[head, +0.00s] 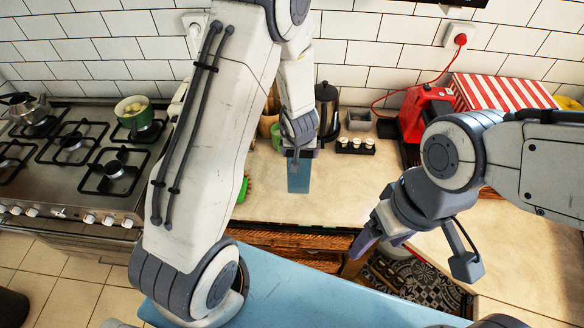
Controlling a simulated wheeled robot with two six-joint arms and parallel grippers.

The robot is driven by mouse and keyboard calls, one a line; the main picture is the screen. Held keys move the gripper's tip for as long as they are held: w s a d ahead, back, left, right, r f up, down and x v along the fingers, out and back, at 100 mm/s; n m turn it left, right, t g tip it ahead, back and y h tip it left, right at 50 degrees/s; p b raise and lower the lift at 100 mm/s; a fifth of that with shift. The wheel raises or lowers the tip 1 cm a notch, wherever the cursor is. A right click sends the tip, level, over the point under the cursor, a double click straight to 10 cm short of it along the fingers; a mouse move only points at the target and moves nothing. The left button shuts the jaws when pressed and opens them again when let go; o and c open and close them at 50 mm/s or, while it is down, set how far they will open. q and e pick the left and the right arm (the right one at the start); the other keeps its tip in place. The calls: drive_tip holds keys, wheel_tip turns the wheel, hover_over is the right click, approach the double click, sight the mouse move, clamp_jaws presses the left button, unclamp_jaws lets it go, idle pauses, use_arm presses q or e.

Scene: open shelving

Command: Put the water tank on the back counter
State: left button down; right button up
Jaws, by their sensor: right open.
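The water tank (298,179) is a blue, see-through upright box over the pale back counter (259,200). My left gripper (301,152) points down and is shut on the tank's top end. Whether the tank's base touches the counter is hard to tell. My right gripper (414,252) is open and empty, at the right, above the counter's front edge and a patterned surface lower down. The big white link of my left arm hides part of the counter and stove.
A gas stove (75,165) with a green pot (135,113) stands at left. Behind the tank are a kettle (327,108) and a small black rack (356,146). A red machine (424,112) with a cord stands at right. Bare counter lies around the tank.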

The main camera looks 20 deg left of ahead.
use_arm(q)
drive_tip(key=a+f, duration=0.1)
drive_tip(key=a+b, duration=0.1)
drive_tip(key=shift+w+a+f, duration=0.35)
drive_tip(key=shift+f+b, duration=1.15)
drive_tip(key=shift+f, duration=0.75)
drive_tip(key=shift+f, duration=0.2)
unclamp_jaws()
drive_tip(key=shift+s, duration=0.1)
drive_tip(key=p+v, duration=0.5)
drive_tip(key=v, duration=0.7)
drive_tip(key=shift+r+p, duration=0.2)
drive_tip(key=shift+p, duration=0.15)
